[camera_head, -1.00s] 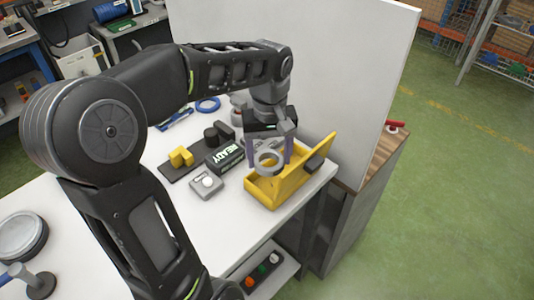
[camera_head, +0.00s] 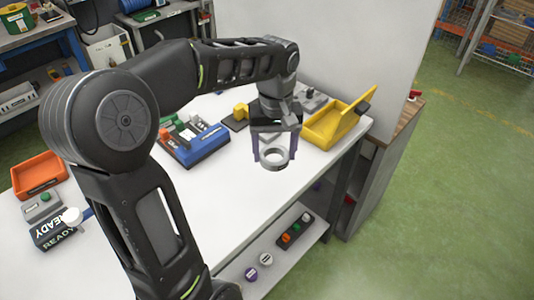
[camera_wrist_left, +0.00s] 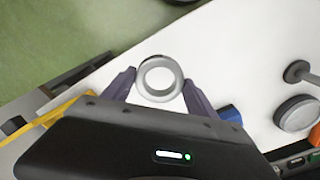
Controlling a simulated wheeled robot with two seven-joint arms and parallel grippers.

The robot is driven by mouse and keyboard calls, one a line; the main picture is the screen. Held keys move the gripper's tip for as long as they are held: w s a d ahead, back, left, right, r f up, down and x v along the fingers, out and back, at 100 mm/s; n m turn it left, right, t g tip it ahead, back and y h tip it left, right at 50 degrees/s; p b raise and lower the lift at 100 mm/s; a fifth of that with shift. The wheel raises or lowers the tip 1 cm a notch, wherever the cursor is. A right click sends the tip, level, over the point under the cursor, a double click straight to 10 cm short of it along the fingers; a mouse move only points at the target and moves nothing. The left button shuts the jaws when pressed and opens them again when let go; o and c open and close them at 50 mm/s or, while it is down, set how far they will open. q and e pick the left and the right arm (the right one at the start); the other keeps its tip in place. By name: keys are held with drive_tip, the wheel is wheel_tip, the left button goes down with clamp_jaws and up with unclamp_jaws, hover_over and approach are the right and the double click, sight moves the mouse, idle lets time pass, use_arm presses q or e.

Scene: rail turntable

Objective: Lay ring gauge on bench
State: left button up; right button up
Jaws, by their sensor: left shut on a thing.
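The ring gauge is a grey metal ring (camera_head: 273,164), held between the fingers of my left gripper (camera_head: 275,155). In the left wrist view the ring (camera_wrist_left: 160,98) sits between the two purple-grey fingertips (camera_wrist_left: 159,79), its round hole facing the camera. The gripper is shut on it over the white bench top (camera_head: 215,205), left of the yellow case. The gap between ring and bench is hard to judge. My right gripper is not in view.
The open yellow case (camera_head: 325,130) stands at the bench's right end. A blue organiser (camera_head: 197,148) is left of the gripper, an orange tray (camera_head: 40,175) further left. A shelf (camera_head: 250,262) with small items is below. The bench front is clear.

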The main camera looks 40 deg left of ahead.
use_arm(q)
drive_tip(key=w+d+f+m, duration=0.2)
drive_tip(key=w+d, duration=0.2)
drive_tip(key=d, duration=0.2)
drive_tip(key=w+d+f+m, duration=0.2)
drive_tip(key=w+d+m, duration=0.1)
drive_tip(key=w+d, duration=0.25)
drive_tip(key=d+f+m, duration=0.1)
drive_tip(key=d+f, duration=0.1)
drive_tip(key=d, duration=0.5)
drive_tip(key=d+f+m, duration=0.2)
drive_tip(key=d, duration=0.6)
drive_tip(key=shift+w+d+f+m, duration=0.15)
drive_tip(key=shift+d+f+m, duration=0.1)
drive_tip(key=shift+m, duration=0.05)
